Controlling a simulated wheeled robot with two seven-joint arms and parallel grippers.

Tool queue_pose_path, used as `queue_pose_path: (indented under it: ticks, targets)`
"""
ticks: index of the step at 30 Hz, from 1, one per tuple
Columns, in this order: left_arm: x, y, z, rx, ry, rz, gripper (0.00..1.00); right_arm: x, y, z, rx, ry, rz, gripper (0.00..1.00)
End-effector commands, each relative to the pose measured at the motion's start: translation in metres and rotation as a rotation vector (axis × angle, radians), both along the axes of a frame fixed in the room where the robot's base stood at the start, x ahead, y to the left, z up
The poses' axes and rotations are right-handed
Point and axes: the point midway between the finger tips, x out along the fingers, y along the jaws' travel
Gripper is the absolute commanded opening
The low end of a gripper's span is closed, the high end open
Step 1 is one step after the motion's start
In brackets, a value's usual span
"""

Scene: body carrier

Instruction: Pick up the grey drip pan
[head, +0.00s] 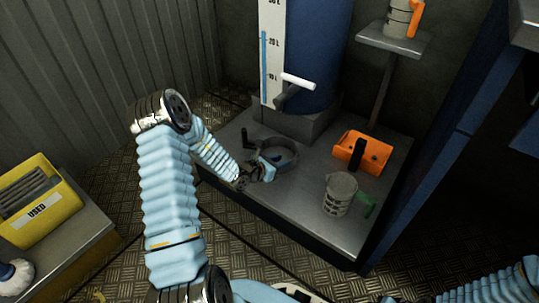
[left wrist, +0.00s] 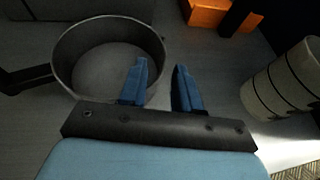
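The grey drip pan (head: 279,152) is a round, shallow, open pan on the metal bench, below the blue drum. Its dark handle (head: 246,138) sticks out to the left. In the left wrist view the pan (left wrist: 68,55) is at upper left and looks empty. My left gripper (head: 268,171) is at the pan's near side. In the left wrist view its two blue fingers (left wrist: 160,82) are apart with nothing between them; the left finger overlaps the pan's near right rim, and I cannot tell whether it touches. My right gripper is not in view; only part of my right arm shows.
A grey measuring jug (head: 341,194) with a green handle stands right of the pan. An orange tray (head: 362,152) sits behind it. The blue drum (head: 318,50) has a tap (head: 292,88) above the pan. A yellow box (head: 40,200) marked USED stands at far left.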

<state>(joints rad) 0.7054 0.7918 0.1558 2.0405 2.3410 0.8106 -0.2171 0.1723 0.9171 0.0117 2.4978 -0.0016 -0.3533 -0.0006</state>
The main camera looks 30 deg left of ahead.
Motion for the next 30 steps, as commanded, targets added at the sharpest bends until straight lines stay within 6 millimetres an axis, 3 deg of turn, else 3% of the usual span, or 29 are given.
queue_pose_path:
  ticks: [9,17,24,30]
  targets:
    - [0.040,-0.008,-0.022,0.000,-0.001,-0.001,0.32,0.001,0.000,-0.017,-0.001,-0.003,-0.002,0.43]
    - [0.044,-0.009,-0.022,0.000,-0.001,-0.001,0.32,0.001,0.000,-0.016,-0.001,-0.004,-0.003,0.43]
    - [0.044,-0.009,-0.022,0.001,0.000,-0.001,0.00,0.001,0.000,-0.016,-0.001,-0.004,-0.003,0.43]
    - [0.044,-0.009,-0.022,0.000,-0.001,-0.001,0.00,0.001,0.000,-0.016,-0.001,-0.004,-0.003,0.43]
